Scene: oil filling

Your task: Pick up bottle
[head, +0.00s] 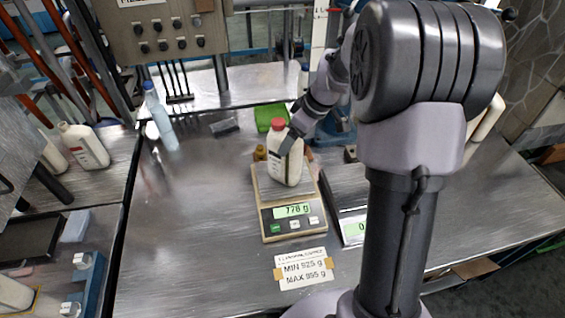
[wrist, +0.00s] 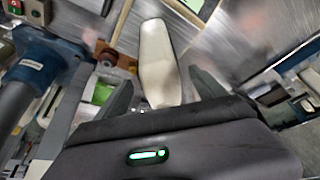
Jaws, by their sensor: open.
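A white bottle with a red cap (head: 285,165) stands upright on the weighing scale (head: 286,225), whose display appears to read 778 g. My gripper (head: 293,138) is at the upper part of the bottle, from its right and back side. In the wrist view the pale bottle body (wrist: 158,60) lies between the two open fingers of my gripper (wrist: 160,92). Gaps show between the fingers and the bottle there. The finger on the far side is partly hidden in the head view.
A second scale (head: 353,228) stands to the right. A green box (head: 270,117) and a small brown bottle (head: 260,153) are behind the first scale. A clear blue bottle (head: 160,118) and a white bottle (head: 84,146) stand left. A label (head: 304,268) reads MIN 925 g. The table's left front is clear.

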